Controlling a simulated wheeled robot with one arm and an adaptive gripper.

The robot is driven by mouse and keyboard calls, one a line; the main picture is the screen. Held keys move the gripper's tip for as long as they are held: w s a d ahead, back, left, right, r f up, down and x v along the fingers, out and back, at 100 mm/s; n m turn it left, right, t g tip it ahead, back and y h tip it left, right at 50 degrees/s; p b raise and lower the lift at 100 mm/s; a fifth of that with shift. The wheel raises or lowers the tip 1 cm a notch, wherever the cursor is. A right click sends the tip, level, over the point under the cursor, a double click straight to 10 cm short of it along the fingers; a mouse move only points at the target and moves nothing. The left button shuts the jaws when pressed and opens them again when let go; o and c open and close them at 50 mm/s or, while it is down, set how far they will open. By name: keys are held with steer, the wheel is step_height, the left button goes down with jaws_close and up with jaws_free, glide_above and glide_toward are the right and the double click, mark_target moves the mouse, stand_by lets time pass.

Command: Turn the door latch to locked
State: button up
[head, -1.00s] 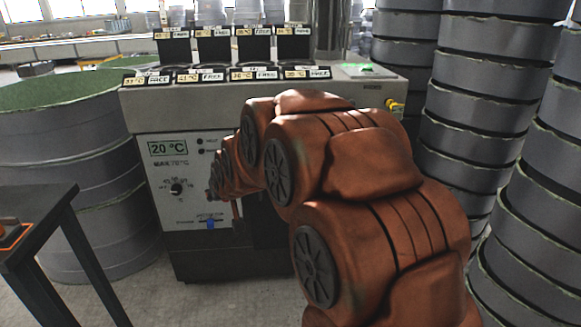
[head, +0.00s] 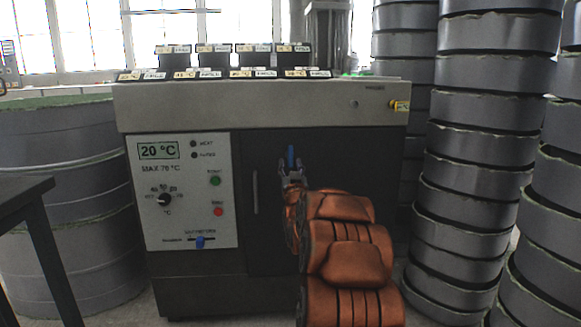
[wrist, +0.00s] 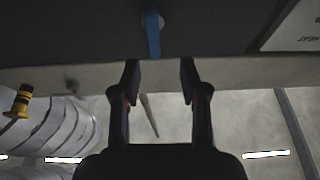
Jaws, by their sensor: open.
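The blue latch (head: 291,157) is on the dark door (head: 335,165) of the grey machine, near the door's top, and stands upright in the head view. The latch also shows in the wrist view (wrist: 152,32), at the top middle. My gripper (head: 291,178) is in front of the door, just below the latch in the head view. In the wrist view my gripper (wrist: 160,75) is open and empty, its fingers spread to either side of the latch's line, with a visible gap to it. The arm hides the lower part of the door.
Left of the door is a control panel (head: 187,190) with a dial, buttons and a blue slider. A vertical door handle (head: 255,192) is beside the arm. Stacked grey moulds (head: 475,150) stand close on the right. A dark table (head: 25,200) is at the lower left.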

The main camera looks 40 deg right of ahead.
mark_target(291, 154)
steer(key=shift+w+d+r+b, duration=0.15)
steer(key=shift+w+d+b, duration=0.15)
steer(key=shift+w+d, duration=0.25)
steer(key=shift+w+d+r+b, duration=0.15)
steer(key=shift+w+d+b, duration=0.15)
steer(key=shift+d, duration=0.3)
steer(key=shift+b+x, duration=0.55)
steer(key=shift+x, duration=0.8)
steer(key=shift+w+d+r, duration=0.25)
steer(key=shift+w+d, duration=0.15)
steer(key=shift+w+d+r+b, duration=0.25)
steer(key=shift+w+r+b, duration=0.1)
jaws_close()
